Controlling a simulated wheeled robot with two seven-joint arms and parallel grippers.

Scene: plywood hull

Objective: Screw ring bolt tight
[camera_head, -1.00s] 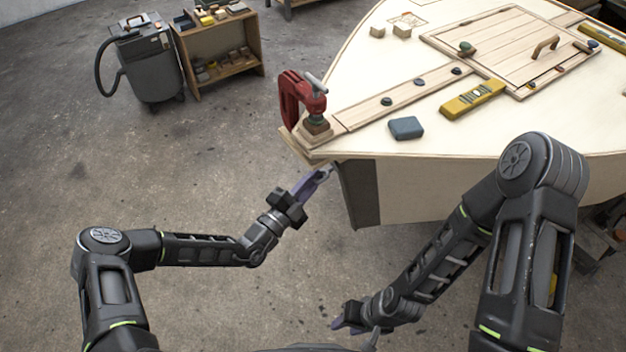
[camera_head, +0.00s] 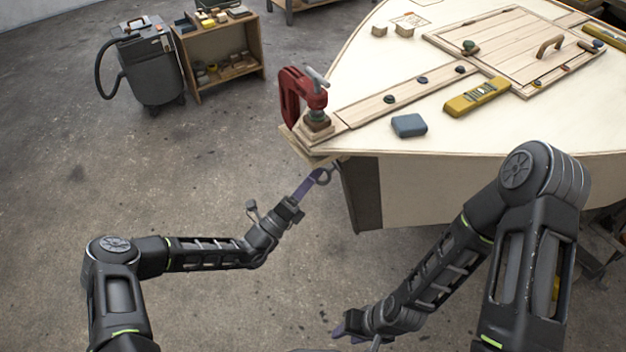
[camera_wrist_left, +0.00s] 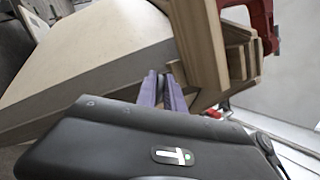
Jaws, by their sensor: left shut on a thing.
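The ring bolt (camera_head: 324,176) is a small grey ring at the bow of the plywood hull, just under the deck's front corner. My left gripper (camera_head: 317,176) has purple fingers shut on the ring bolt. In the left wrist view the fingers (camera_wrist_left: 167,92) point at the hull's stem, and the ring bolt cannot be made out between them. The bolt's shank is hidden. My right gripper (camera_head: 345,329) hangs low near the bottom edge, away from the hull, and its finger gap cannot be made out.
A red clamp (camera_head: 301,98) grips the bow just above the bolt. A blue-grey block (camera_head: 408,126) and a yellow level (camera_head: 477,97) lie on the deck (camera_head: 450,137). A grey vacuum (camera_head: 148,68) and a wooden shelf (camera_head: 221,62) stand far left. The floor around my left arm is clear.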

